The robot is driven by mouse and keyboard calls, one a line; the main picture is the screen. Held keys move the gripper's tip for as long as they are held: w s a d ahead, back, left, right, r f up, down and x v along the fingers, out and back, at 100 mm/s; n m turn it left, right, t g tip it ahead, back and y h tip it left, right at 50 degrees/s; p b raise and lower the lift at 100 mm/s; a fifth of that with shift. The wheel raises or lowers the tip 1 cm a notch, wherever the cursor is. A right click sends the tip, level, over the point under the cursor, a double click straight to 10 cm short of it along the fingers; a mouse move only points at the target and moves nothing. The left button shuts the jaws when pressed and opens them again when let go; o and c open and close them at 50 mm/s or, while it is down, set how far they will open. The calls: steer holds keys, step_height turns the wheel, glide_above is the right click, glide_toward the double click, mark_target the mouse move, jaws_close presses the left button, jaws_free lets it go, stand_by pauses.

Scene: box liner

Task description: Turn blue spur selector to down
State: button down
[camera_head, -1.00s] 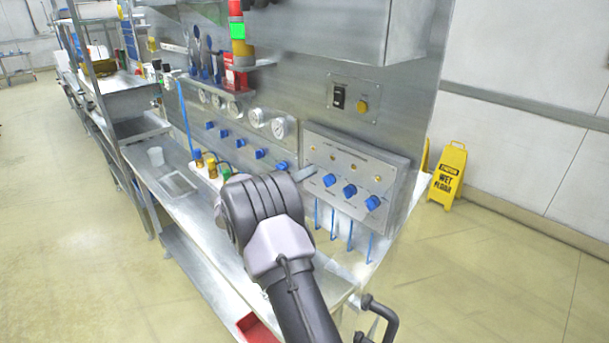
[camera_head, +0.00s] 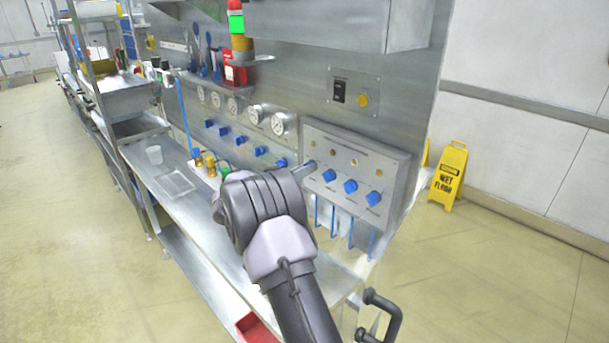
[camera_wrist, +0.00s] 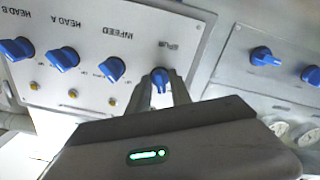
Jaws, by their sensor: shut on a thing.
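The blue spur selector (camera_wrist: 160,75) is a small knob under the upside-down "SPUR" label in the wrist view, at the end of a row of blue knobs on a grey panel. My gripper (camera_wrist: 161,89) has one finger on each side of it and is shut on it. In the head view my gripper (camera_head: 308,168) reaches the left edge of the selector panel (camera_head: 385,158). The spur selector is hidden there behind my gripper and wrist.
Beside it in the wrist view are the infeed (camera_wrist: 112,69), head A (camera_wrist: 62,60) and head B (camera_wrist: 16,48) selectors. Another panel with blue knobs (camera_wrist: 263,56) lies right. A metal bench (camera_head: 180,210) runs below the panels.

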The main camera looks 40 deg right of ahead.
steer(key=shift+m+b, duration=5.4)
steer(key=shift+m, duration=1.6)
steer(key=c, duration=1.5)
jaws_free()
steer(key=a+p, duration=0.1)
steer(key=a, duration=0.4)
steer(key=s+a+p, duration=0.1)
steer(key=a, duration=0.5)
steer(key=a+p, duration=0.1)
steer(key=a, duration=0.5)
steer(key=shift+s+a+p, duration=0.15)
steer(key=shift+a+p, duration=0.05)
steer(key=shift+p, duration=0.1)
